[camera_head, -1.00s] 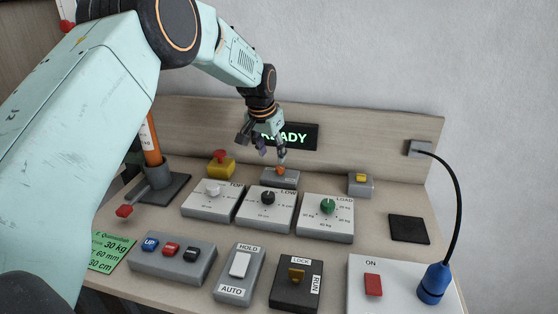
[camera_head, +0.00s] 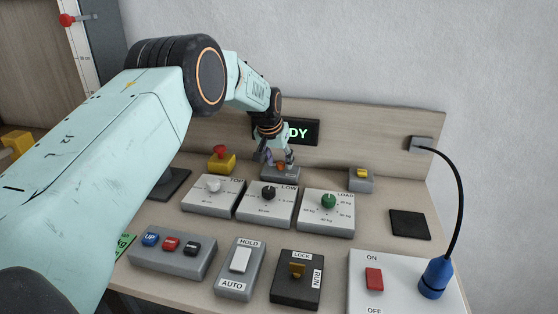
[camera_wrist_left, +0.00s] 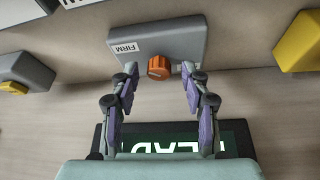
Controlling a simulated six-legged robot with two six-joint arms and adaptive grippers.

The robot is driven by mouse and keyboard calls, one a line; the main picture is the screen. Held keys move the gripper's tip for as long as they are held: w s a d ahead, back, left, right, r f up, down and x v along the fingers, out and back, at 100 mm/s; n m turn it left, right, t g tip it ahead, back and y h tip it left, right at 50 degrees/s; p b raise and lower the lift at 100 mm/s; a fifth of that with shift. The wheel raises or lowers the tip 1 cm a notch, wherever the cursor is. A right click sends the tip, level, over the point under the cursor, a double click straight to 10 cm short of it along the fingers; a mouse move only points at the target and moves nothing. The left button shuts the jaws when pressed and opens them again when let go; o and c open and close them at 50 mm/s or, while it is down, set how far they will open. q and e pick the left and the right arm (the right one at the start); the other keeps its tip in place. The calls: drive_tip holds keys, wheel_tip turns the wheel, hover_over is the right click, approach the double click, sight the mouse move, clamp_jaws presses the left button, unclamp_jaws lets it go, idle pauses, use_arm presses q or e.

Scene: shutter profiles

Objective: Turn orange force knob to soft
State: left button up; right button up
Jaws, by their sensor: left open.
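The orange force knob (camera_head: 281,167) sits on a small grey box (camera_head: 268,175) at the back of the bench. In the left wrist view the orange knob (camera_wrist_left: 159,67) shows on the grey box (camera_wrist_left: 190,40), with a FIRM label (camera_wrist_left: 126,47) beside it; no soft label is readable. My left gripper (camera_head: 279,160) is pointed down at the knob. In the left wrist view its open fingers (camera_wrist_left: 156,75) stand on either side of the knob, with gaps on both sides, and hold nothing. My right gripper is not in view.
A red-topped yellow button (camera_head: 221,160) stands left of the box, and a grey box with a yellow switch (camera_head: 361,180) right. The TOP, LOW and LOAD dials (camera_head: 268,203) sit in front. The display panel (camera_head: 305,132) is behind my gripper.

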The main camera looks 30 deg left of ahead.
use_arm(q)
drive_tip(key=shift+w+f, duration=0.1)
drive_tip(key=shift+w, duration=0.05)
drive_tip(key=shift+c, duration=1.3)
clamp_jaws()
